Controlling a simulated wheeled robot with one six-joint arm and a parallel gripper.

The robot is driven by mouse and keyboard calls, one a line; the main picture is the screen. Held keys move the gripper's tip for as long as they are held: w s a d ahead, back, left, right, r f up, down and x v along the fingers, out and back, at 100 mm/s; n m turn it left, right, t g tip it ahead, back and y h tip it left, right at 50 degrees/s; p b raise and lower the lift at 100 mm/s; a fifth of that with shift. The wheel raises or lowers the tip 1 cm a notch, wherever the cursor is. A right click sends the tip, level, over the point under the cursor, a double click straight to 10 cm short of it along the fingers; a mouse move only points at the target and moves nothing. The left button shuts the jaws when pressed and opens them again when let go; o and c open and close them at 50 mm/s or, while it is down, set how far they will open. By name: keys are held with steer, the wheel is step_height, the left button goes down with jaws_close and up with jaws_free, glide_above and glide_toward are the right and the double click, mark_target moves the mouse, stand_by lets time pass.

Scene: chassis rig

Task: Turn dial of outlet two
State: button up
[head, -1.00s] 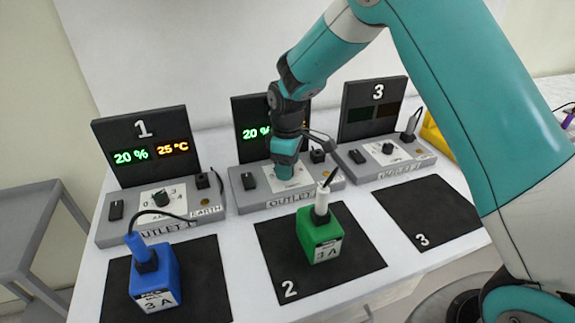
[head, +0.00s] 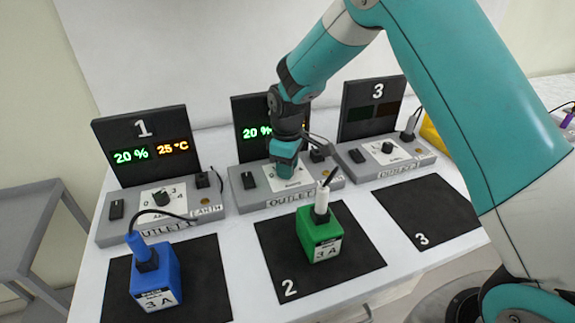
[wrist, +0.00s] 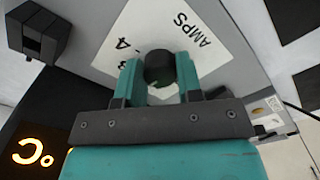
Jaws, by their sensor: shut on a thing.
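Outlet two (head: 258,200) is a grey box in the middle of the table, with a white dial plate and a dark display (head: 250,143) behind it reading 20 %. My gripper (head: 287,172) is down over its dial plate and hides the dial in the head view. In the wrist view the round black dial (wrist: 159,68) sits between the two teal fingers of my gripper (wrist: 160,82), which are shut on it. The plate (wrist: 180,30) around it shows "AMPS" and a 4; other numbers are partly hidden.
A green 3 A block (head: 320,235) with a plug in its top stands on mat 2 in front. Outlet one (head: 150,222) with a blue block (head: 155,278) is at left. Outlet three (head: 385,165) is at right, its mat (head: 428,215) empty.

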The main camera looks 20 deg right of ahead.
steer(key=m, duration=0.3)
steer(key=shift+p, duration=0.4)
steer(key=shift+m, duration=1.9)
steer(key=o, duration=0.9)
step_height(320, 180, up, 18)
steer(key=shift+f+b, duration=0.25)
steer(key=shift+b, duration=0.05)
